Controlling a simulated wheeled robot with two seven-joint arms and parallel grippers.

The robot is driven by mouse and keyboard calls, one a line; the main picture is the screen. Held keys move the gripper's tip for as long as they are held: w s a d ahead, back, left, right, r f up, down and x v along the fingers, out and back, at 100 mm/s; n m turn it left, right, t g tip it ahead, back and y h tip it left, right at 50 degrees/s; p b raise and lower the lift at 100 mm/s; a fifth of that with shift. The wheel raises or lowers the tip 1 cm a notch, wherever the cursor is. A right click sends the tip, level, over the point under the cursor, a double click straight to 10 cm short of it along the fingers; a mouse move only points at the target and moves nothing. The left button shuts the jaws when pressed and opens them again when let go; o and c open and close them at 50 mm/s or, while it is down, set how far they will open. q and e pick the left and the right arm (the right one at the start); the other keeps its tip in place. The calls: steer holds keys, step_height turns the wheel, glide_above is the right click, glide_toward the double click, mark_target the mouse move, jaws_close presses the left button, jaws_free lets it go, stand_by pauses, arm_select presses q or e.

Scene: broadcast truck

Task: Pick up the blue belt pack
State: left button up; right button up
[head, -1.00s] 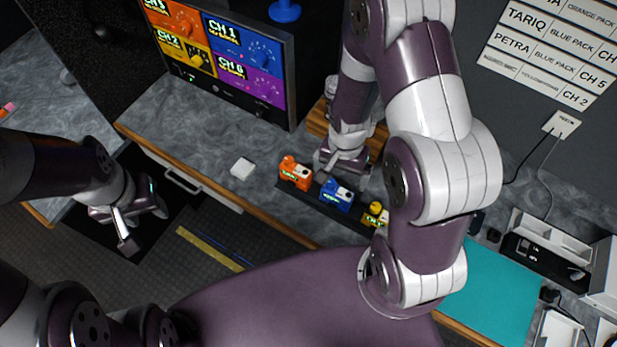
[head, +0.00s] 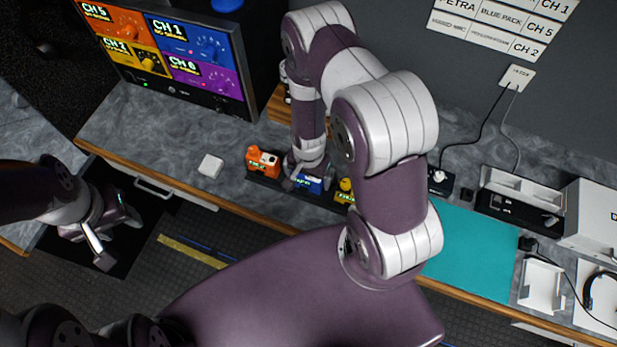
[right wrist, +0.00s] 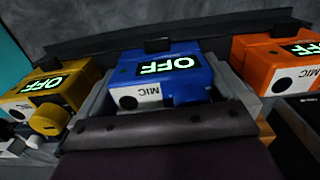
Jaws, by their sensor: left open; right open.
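The blue belt pack (head: 309,184) stands in a dark rack (head: 266,181) on the counter, between an orange pack (head: 263,162) and a yellow pack (head: 344,192). My right gripper (head: 301,180) is open and reaches down at the blue pack, partly hiding it. In the right wrist view the blue belt pack (right wrist: 160,78) is in the middle with "OFF" and "MIC" showing, and the open jaws (right wrist: 158,112) lie around or close beside it; contact cannot be told. My left gripper (head: 108,243) is open and empty, off the counter at the left.
A teal mat (head: 465,250) and white trays (head: 541,285) are to the right. The counter's wooden front edge (head: 160,181) runs below.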

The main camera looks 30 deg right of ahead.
steer(key=shift+w+a, duration=0.1)
steer(key=shift+w, duration=0.05)
steer(key=shift+c, duration=0.9)
steer(key=c, duration=0.6)
steer(key=shift+c, duration=0.2)
